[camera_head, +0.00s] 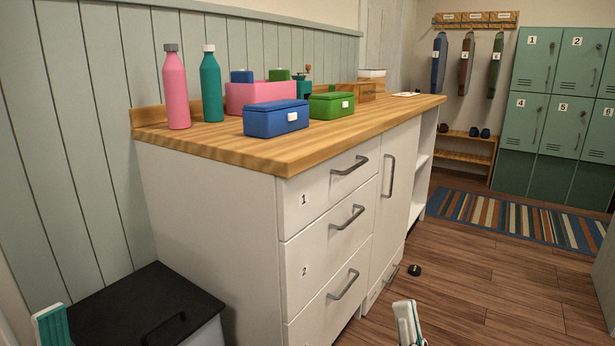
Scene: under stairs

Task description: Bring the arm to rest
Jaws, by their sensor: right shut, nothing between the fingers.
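My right gripper (408,323) shows at the bottom edge, right of the drawer fronts. It is shut and empty, over the wood floor and apart from the cabinet. A small white and teal part of my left gripper (50,325) shows at the lower left corner, beside a black-topped box. Too little of it shows to tell whether it is open. The rest of both arms is out of view.
A white cabinet (235,230) with handled drawers (325,199) fills the middle. Its wood top holds bottles (176,92) and lidded boxes (276,119). The black-topped box (130,300) stands at left. A small black object (414,270) lies on the floor. Open floor (500,290) lies right.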

